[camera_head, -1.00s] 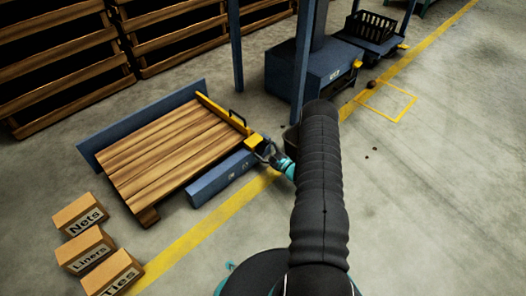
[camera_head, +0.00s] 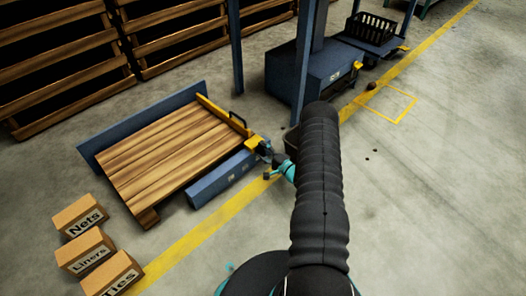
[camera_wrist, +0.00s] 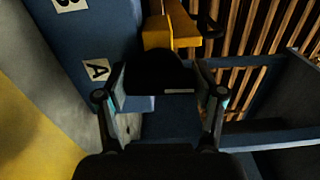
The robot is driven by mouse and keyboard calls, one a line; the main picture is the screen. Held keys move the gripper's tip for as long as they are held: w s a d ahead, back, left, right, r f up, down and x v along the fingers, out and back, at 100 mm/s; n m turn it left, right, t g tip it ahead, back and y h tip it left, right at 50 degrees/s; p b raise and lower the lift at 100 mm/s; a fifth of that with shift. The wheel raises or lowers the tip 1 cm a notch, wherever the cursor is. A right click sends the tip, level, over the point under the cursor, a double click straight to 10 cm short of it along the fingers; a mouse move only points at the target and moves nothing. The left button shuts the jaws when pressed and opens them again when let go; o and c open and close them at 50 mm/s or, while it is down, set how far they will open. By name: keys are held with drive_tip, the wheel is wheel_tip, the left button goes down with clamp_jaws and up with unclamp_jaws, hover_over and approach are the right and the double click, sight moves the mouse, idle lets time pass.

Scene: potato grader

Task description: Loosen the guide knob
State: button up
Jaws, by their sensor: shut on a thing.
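The guide knob (camera_wrist: 154,70) is a dark, rounded black knob in the middle of the wrist view, in front of a yellow block (camera_wrist: 172,28). My gripper (camera_wrist: 158,84) has one finger on each side of the knob and is shut on it. In the head view my gripper (camera_head: 267,152) is at the yellow end of the guide (camera_head: 222,113), a yellow bar with a black handle (camera_head: 238,118). The knob is too small and too covered by the gripper to make out in the head view.
A slatted wooden pallet (camera_head: 165,157) lies between blue rails, with a blue beam (camera_head: 222,178) in front bearing white labels; one reads A (camera_wrist: 96,70). Boxes marked Nets (camera_head: 80,214), Liners (camera_head: 85,250) and Ties (camera_head: 112,275) stand lower left. Floor to the right is largely clear.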

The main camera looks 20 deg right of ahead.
drive_tip(key=shift+n, duration=0.4)
drive_tip(key=o, duration=1.1)
drive_tip(key=shift+a, duration=0.1)
drive_tip(key=shift+o, duration=0.2)
drive_tip(key=shift+s+d, duration=0.25)
drive_tip(key=shift+s, duration=0.1)
drive_tip(key=v, duration=1.1)
drive_tip(key=shift+s, duration=0.1)
